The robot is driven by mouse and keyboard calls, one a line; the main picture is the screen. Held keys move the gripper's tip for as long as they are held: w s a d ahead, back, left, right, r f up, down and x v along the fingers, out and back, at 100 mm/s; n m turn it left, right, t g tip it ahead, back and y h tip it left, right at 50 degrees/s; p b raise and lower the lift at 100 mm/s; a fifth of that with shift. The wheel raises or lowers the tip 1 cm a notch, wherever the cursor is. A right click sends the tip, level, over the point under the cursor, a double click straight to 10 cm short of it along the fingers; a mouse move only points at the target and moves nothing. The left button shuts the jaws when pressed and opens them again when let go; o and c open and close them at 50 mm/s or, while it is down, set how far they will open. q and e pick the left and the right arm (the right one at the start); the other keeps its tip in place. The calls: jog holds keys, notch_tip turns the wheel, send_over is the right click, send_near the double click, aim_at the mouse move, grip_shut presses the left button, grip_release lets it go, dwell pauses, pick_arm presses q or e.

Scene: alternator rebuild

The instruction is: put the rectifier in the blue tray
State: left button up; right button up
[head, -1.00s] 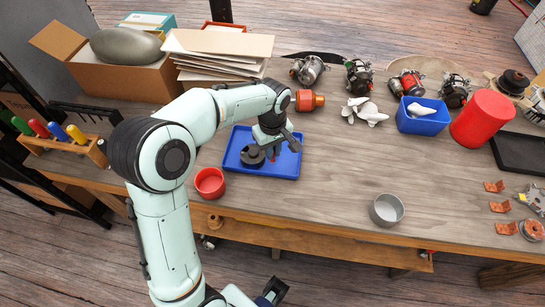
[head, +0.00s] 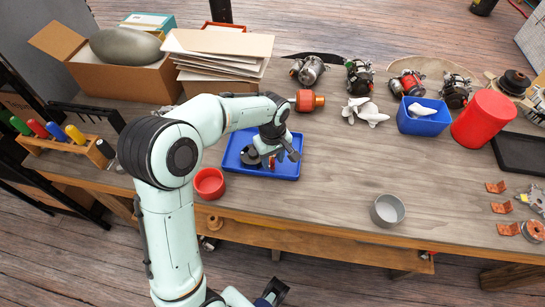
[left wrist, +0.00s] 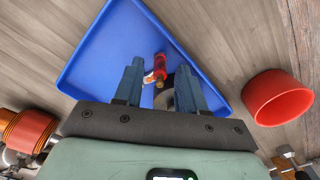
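The blue tray (head: 287,172) lies on the bench left of centre; it fills the upper part of the left wrist view (left wrist: 110,45). In it are a dark round part (head: 250,156) and a small red part with a brass-coloured end (left wrist: 160,66). I cannot tell for sure which thing is the rectifier; a silver plate-like part (head: 534,198) lies at the far right. My left gripper (head: 279,160) is over the tray, its fingers (left wrist: 160,85) apart with nothing visibly clamped. The dark part is partly hidden behind the fingers. What seems my right gripper (head: 272,292) is low in the head view, its fingers unclear.
A red bowl (head: 209,183) stands just left of the tray, and a copper-coloured part (head: 309,101) lies behind it. A grey cup (head: 387,210), a blue bin (head: 422,122) and a red cylinder (head: 482,119) stand to the right. The bench between tray and cup is clear.

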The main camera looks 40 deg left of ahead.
pick_arm(q)
notch_tip(320, 180, up, 12)
jog(key=p, duration=0.2)
jog(key=shift+r, duration=0.2)
dwell(0.5)
